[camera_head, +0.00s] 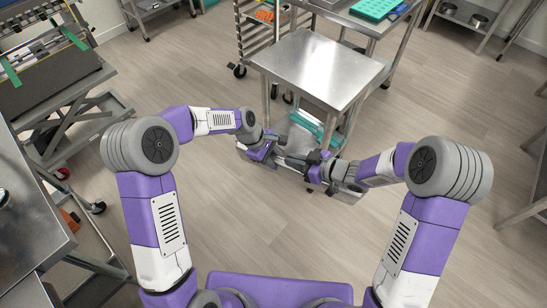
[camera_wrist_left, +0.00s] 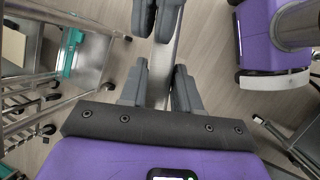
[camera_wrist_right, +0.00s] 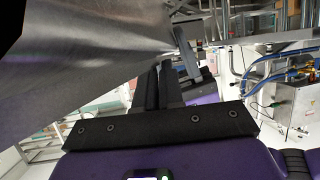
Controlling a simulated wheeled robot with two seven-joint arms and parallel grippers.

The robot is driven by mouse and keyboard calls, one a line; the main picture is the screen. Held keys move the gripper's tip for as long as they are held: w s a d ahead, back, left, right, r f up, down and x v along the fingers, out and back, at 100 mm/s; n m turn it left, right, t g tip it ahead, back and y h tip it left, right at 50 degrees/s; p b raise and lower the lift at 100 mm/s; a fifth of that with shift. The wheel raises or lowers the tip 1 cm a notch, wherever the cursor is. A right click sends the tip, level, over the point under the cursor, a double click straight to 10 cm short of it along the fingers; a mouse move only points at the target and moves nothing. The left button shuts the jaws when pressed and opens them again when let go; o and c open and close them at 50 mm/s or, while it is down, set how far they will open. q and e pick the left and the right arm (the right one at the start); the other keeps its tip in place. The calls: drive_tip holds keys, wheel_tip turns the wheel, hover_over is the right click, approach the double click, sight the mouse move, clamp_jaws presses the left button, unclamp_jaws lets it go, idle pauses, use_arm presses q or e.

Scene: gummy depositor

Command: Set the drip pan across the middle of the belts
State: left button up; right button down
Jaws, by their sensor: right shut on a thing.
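The drip pan appears to be the large shiny metal sheet (camera_wrist_right: 85,65) filling the left of the right wrist view. In the head view, a strip of it (camera_head: 348,194) shows below my grippers; most is hidden by the arms. My right gripper (camera_head: 315,167) is shut on its edge; its fingers (camera_wrist_right: 160,88) are close together in the right wrist view. My left gripper (camera_head: 283,161) is close to the right one. Its fingers (camera_wrist_left: 160,88) stand apart in the left wrist view, with a thin metal edge between them.
A steel table (camera_head: 318,68) stands just beyond my grippers, with a rack (camera_head: 265,40) behind it. A machine with green parts (camera_head: 50,65) stands on a cart at upper left. A steel bench (camera_head: 25,215) is at left. The floor (camera_head: 480,120) is free at right.

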use_arm(q)
clamp_jaws()
use_arm(e)
drive_tip(key=c, duration=1.2)
unclamp_jaws()
